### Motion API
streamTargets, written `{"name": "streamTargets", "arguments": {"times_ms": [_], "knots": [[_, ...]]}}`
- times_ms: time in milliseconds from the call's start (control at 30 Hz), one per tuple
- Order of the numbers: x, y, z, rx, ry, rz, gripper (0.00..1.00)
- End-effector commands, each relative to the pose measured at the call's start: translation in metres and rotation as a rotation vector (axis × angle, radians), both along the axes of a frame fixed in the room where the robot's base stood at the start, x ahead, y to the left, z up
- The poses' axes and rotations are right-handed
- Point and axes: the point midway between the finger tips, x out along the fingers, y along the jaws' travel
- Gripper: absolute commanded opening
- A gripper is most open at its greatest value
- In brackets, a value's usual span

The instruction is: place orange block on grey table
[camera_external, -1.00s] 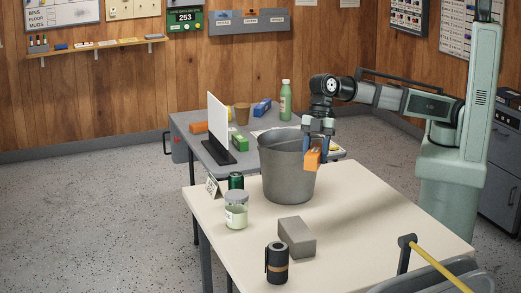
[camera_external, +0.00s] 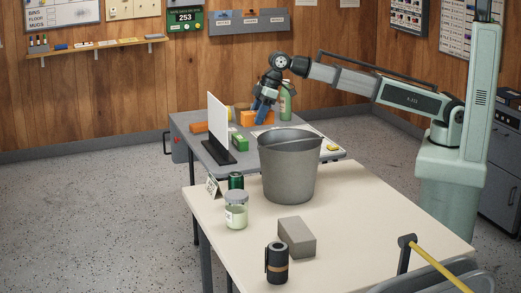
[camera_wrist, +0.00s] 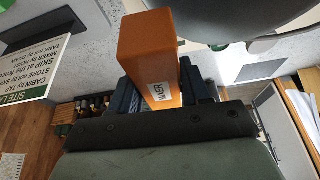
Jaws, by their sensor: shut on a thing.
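My gripper (camera_external: 262,110) is over the back part of the grey table (camera_external: 181,121), near the green bottle, with its fingers pointing down. In the wrist view it is shut on an orange block (camera_wrist: 148,50) with a white label reading MIXER. Another orange piece (camera_external: 202,127) lies on the grey table behind the white board.
The white board (camera_external: 218,120) stands upright on the grey table; its text shows in the wrist view (camera_wrist: 38,50). A green block (camera_external: 243,146) and green bottle (camera_external: 286,103) are also there. A tall grey bucket (camera_external: 287,175) stands on the cream table (camera_external: 350,215).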

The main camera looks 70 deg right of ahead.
Motion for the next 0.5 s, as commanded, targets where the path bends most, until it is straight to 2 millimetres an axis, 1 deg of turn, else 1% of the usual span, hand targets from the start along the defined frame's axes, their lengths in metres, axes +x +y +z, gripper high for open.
{"name": "streamTargets", "arguments": {"times_ms": [33,167,200,267,300,467,500], "knots": [[0.009,-0.020,-0.006,-0.001,0.002,-0.035,0.12],[0.027,-0.064,-0.023,-0.001,0.002,-0.110,0.12],[0.032,-0.078,-0.029,-0.001,0.002,-0.132,0.12],[0.038,-0.099,-0.039,-0.003,0.003,-0.165,0.12],[0.042,-0.113,-0.045,-0.002,0.002,-0.186,0.12],[0.055,-0.170,-0.069,-0.001,0.002,-0.274,0.12],[0.057,-0.184,-0.074,-0.001,0.002,-0.296,0.12]]}}
